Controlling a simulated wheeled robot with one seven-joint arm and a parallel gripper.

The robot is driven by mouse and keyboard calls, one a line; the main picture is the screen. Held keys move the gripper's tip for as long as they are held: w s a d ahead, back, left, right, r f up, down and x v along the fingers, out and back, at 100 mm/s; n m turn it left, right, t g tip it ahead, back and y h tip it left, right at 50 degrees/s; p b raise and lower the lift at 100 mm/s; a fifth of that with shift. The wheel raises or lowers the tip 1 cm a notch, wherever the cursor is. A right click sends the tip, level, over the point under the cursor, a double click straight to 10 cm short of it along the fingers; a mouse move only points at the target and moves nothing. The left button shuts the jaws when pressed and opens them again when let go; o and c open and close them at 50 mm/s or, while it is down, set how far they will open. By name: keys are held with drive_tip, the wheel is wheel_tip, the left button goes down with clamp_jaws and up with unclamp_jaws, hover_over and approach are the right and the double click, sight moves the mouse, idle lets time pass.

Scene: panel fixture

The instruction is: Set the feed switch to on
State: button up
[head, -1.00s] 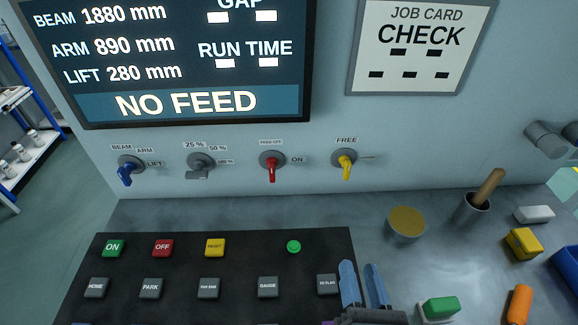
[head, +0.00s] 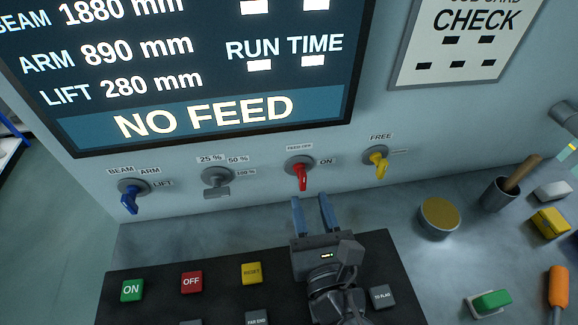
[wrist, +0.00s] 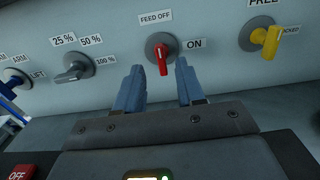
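The feed switch (head: 302,172) is a red lever on a round grey base on the light blue panel. Its labels read FEED OFF above and ON to the right. The lever hangs downward, tilted slightly. It also shows in the wrist view (wrist: 162,60), pointing down and a little right. My gripper (head: 313,200) is just below the lever, fingers pointing at the panel. In the wrist view the blue fingers (wrist: 158,80) are apart with an empty gap, and the lever lies beyond that gap. The screen (head: 205,116) reads NO FEED.
A grey selector (head: 216,182) and blue switch (head: 131,195) are left of the feed switch; a yellow switch (head: 377,162) is right. Below is a black button console (head: 222,297). A tin (head: 440,218) and a cup with a wooden handle (head: 500,195) stand on the right.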

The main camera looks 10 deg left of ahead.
sight(304, 181)
drive_tip(key=p+x, duration=0.1)
drive_tip(key=x, duration=0.6)
drive_tip(key=shift+w, duration=0.1)
clamp_jaws()
